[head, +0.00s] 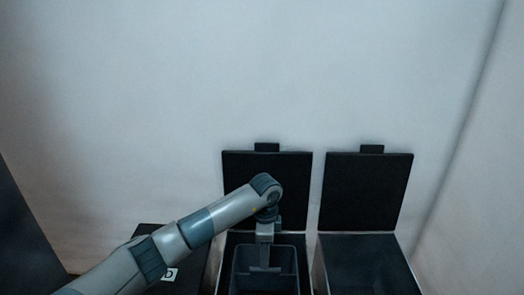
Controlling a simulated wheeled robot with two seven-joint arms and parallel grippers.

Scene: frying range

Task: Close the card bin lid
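Two bins stand open with black lids raised upright against the wall: a middle lid (240,175) and a right lid (362,190). A third bin at the left has a flat black top (152,231) that looks shut. I cannot tell which bin is the card bin. My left gripper (264,262) points down at the middle bin's mouth, in front of its raised lid, over or in a dark grey container (288,284). Its finger opening is unclear. My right gripper is out of view.
The right bin's opening (365,265) has nothing over it. A pale wall (270,70) stands close behind the lids, with a side wall at the right. A dark panel (22,240) stands at the far left. The space above the lids is free.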

